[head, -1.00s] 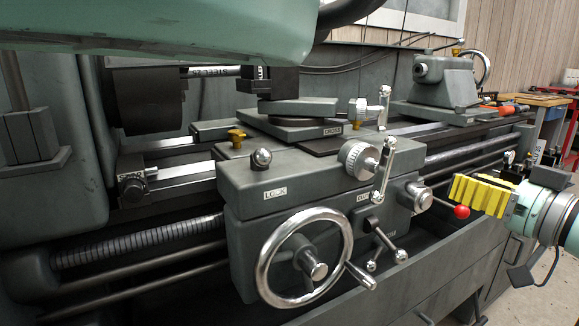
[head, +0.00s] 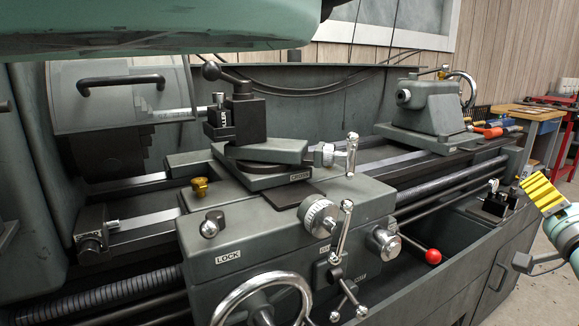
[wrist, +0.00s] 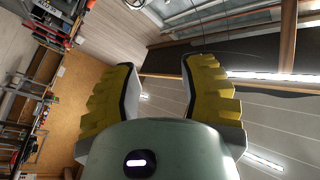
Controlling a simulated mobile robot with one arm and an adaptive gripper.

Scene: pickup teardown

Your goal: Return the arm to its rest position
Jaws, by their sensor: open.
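My gripper (head: 541,191) shows at the right edge of the head view, with yellow ridged finger pads, in front of the right end of the lathe and apart from it. In the wrist view my gripper (wrist: 157,85) has its two yellow fingers spread apart with nothing between them. The wrist view looks past the fingers at the ceiling, a wall and shelving. Most of my arm lies outside the head view.
The lathe carriage (head: 270,225) fills the middle, with a handwheel (head: 262,300) and a red-knobbed lever (head: 433,256) jutting forward. The tailstock (head: 425,108) stands behind. A workbench (head: 530,112) is at the far right. Open floor (head: 535,275) lies at the lower right.

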